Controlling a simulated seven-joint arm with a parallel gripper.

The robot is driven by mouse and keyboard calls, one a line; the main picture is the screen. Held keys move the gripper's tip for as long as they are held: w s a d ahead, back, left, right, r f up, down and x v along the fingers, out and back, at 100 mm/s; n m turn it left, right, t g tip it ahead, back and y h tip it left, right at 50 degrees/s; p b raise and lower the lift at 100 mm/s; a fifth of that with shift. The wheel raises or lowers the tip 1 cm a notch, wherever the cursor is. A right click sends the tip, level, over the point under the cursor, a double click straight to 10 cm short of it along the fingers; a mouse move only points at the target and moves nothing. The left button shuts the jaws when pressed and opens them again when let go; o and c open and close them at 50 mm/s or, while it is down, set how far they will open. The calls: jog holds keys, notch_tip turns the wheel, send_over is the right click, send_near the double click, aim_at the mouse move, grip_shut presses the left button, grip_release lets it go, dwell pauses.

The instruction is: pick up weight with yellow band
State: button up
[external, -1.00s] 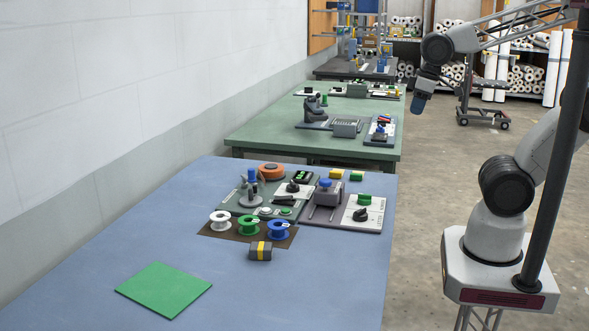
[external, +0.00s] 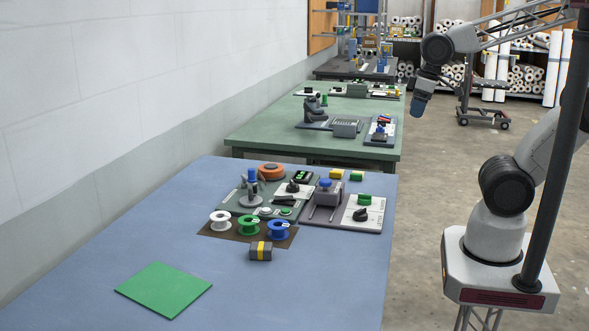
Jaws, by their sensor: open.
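The weight with the yellow band (external: 260,251) is a small dark grey block with a yellow stripe around its middle. It lies on the blue table top, just in front of the blue spool. My gripper (external: 418,112) hangs in the air beyond the table's right edge, far behind and to the right of the weight. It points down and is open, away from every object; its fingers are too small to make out.
White, green (external: 248,225) and blue spools stand on a brown mat behind the weight. Behind them are press panels with knobs and posts (external: 328,195). A green sheet (external: 164,290) lies at front left. The table front is otherwise clear.

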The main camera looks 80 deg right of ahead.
jog(key=w+a+f+n+t+h, duration=0.2)
jog(key=w+a+n+h, duration=0.1)
jog(key=w+n, duration=0.5)
jog(key=w+a+f+n+t+h, duration=0.25)
jog(key=w+n, duration=0.35)
jog(key=w, duration=0.5)
jog(key=w+a+f+n+t+y, duration=0.1)
jog(key=w+a+f+n+t, duration=0.1)
jog(key=w+a+n, duration=0.4)
jog(key=w+a+f+n+t, duration=0.2)
jog(key=a+f+n, duration=0.15)
jog(key=a, duration=0.45)
jog(key=n+t+y, duration=0.2)
jog(key=n+y, duration=0.6)
jog(key=n, duration=0.7)
send_near(261, 251)
jog(key=w, duration=0.1)
jog(key=w+d, duration=0.1)
jog(key=shift+w+f, duration=0.35)
jog(key=shift+f, duration=0.05)
